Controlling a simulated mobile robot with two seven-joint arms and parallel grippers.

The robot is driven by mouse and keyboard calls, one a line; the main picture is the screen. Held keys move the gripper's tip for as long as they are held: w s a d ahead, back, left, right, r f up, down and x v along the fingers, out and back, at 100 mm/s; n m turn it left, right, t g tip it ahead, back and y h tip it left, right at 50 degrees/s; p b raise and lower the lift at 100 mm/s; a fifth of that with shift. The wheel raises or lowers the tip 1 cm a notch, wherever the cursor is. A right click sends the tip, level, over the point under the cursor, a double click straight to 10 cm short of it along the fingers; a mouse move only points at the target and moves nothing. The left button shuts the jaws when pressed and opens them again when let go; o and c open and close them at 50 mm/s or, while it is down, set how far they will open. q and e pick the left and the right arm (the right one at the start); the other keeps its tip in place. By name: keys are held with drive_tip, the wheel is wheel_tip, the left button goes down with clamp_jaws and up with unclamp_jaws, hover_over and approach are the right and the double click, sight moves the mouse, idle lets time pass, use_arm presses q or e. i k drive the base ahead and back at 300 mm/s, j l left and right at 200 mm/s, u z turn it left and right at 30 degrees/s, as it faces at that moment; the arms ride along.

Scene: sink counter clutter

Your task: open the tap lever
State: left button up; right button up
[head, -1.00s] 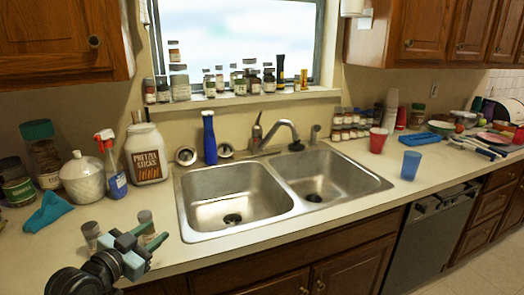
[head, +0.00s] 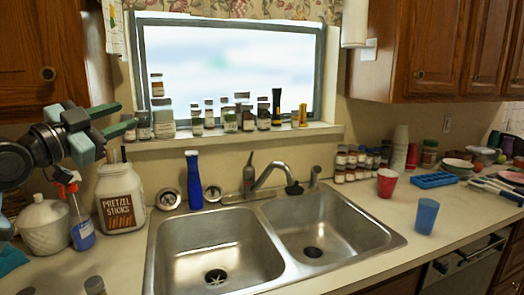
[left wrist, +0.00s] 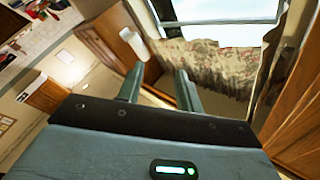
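The metal tap (head: 270,172) stands behind the double sink (head: 213,245), its spout curving right toward the right basin. A slim upright part that looks like its lever (head: 248,172) rises at the left of the spout base. My left gripper (head: 126,117) is at the upper left of the head view, in front of the window's left end, well left of and above the tap. Its two fingers are apart with nothing between them. The left wrist view (left wrist: 158,88) also shows the fingers apart; the tap does not show there. My right gripper is not in view.
A blue bottle (head: 194,180) stands left of the tap. A pretzel jar (head: 121,200) and spray bottle (head: 80,217) stand below my left gripper. Several jars line the sill (head: 240,136). A red cup (head: 387,182) and blue cup (head: 426,216) stand right of the sink.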

sight(249, 163)
drive_tip(key=i+l, duration=1.2)
drive_tip(key=i, duration=0.05)
